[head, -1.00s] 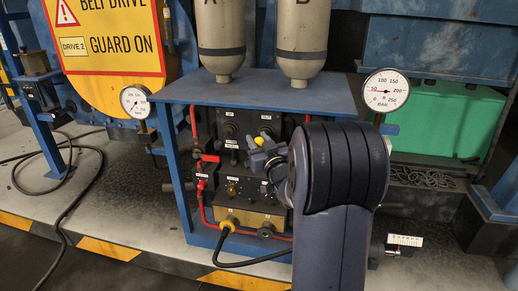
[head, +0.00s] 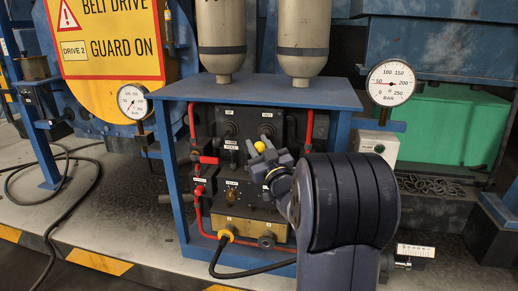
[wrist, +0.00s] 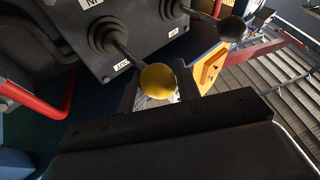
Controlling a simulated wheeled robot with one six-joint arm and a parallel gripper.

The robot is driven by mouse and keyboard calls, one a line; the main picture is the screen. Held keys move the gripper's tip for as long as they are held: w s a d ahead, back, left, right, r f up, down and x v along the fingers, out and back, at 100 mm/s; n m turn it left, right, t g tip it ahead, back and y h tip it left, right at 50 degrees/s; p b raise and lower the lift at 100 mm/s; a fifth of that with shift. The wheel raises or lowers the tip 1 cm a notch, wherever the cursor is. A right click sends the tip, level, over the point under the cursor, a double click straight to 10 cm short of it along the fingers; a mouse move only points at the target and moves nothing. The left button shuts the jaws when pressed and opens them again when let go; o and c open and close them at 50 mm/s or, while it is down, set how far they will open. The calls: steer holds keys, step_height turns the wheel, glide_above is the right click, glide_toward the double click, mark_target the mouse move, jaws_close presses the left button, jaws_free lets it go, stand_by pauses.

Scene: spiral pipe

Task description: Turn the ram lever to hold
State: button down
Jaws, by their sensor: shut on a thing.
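The lever with the yellow ball knob (head: 259,146) stands out from the black control panel (head: 290,130) under the blue bench top. In the wrist view, the yellow knob (wrist: 158,81) sits between my two dark fingertips, with its rod running back to a black boot beside a small white label. I cannot tell for sure which position the lever is in. My gripper (head: 264,158) is shut on this lever just at the knob. My forearm hides the right part of the panel in the head view. A second lever with a dark knob (wrist: 232,28) stands beside it.
Two grey cylinders (head: 303,35) stand on the blue bench top (head: 260,92). Red pipes (head: 200,215) run down the panel's left side. A yellow plug (head: 226,234) and black cable hang below. A pressure gauge (head: 391,82) and pump box (head: 375,143) are at the right.

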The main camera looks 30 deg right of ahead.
steer(key=shift+f, duration=0.3)
steer(key=c, duration=1.3)
jaws_free()
steer(key=shift+w, duration=0.1)
steer(key=shift+o, duration=1.3)
steer(key=shift+r, duration=0.15)
steer(key=p+v, duration=0.1)
steer(key=v, duration=1)
steer(key=shift+d+r, duration=0.1)
